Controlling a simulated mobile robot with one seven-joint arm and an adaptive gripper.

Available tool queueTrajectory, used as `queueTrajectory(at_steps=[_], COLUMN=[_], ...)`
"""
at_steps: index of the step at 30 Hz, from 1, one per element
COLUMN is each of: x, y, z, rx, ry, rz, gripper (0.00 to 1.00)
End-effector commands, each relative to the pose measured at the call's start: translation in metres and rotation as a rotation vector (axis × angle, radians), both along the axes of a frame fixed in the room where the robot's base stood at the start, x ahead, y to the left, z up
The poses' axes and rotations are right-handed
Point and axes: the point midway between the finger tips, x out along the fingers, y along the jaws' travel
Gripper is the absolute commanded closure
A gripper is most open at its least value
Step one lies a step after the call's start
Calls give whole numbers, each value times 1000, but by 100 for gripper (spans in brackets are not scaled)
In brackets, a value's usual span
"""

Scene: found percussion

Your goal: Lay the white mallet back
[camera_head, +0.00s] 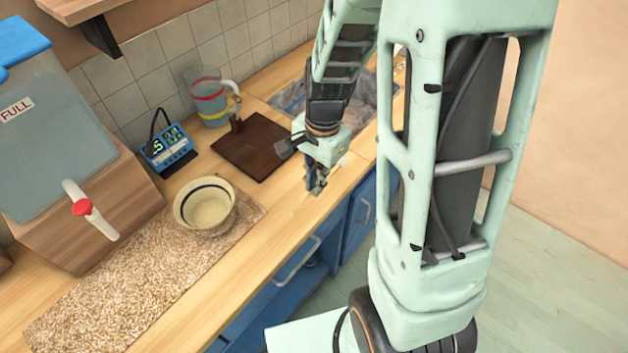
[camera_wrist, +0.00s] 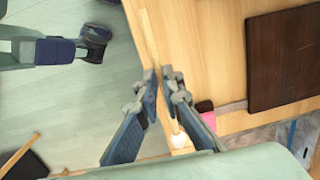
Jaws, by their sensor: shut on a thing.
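My gripper (camera_head: 316,188) is low over the front edge of the wooden counter, and its fingers also show in the wrist view (camera_wrist: 160,80). It is shut on the white mallet, whose pale round head (camera_wrist: 178,140) shows between the fingers in the wrist view. The thin wooden handle runs between the fingertips and is hard to tell from the counter wood. In the head view the fingers hide most of the mallet. I cannot tell whether it touches the counter.
A dark brown board (camera_head: 262,145) lies behind my gripper. To the left are a cream bowl (camera_head: 207,207) on a speckled mat (camera_head: 140,280), a blue meter (camera_head: 168,150) and a tank with a red tap (camera_head: 82,207). A banded jug (camera_head: 210,97) stands behind. A sink is at the right.

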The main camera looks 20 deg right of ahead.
Motion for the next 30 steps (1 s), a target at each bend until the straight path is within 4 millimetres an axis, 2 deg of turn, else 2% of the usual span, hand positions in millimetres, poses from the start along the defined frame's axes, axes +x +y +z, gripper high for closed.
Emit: queueTrajectory(at_steps=[11,14,30], x=[0,0,0], y=[-1,0,0], z=[2,-3,-56], rx=[3,5,6], ry=[-1,0,1], rz=[0,-1,-2], gripper=[100,100,100])
